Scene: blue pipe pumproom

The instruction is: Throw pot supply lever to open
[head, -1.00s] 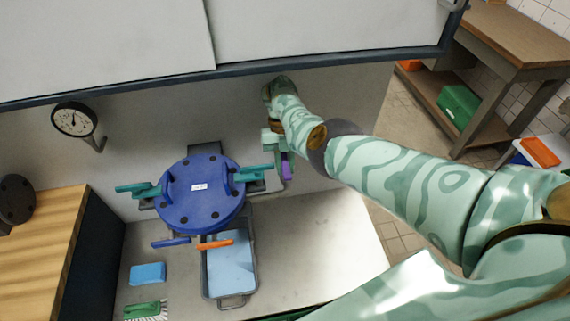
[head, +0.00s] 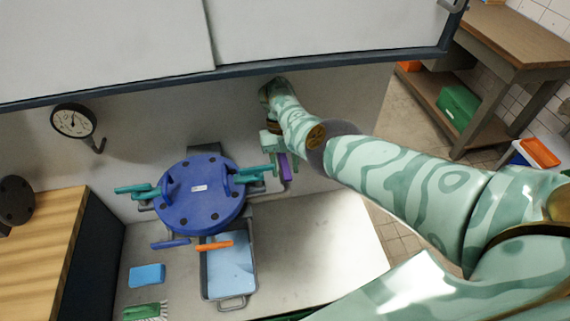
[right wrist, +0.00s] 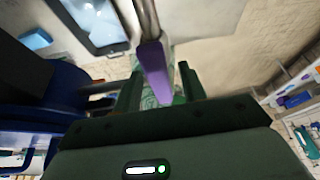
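A round blue pot (head: 200,205) with dark bolts stands by the wall. Teal levers stick out at its left (head: 133,188) and right (head: 252,174). A purple lever handle (head: 286,168) hangs to the right of the pot, beside my right gripper (head: 277,150). In the right wrist view the purple handle (right wrist: 154,72) lies between the two fingers of the right gripper (right wrist: 158,88). The fingers are apart, with a visible gap on the right side of the handle. I cannot tell which lever is the pot supply lever. My left gripper is not in view.
A blue sponge (head: 147,275) and green brush (head: 141,311) lie left. A gauge (head: 73,121) sits on the wall. The right bench top is clear.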

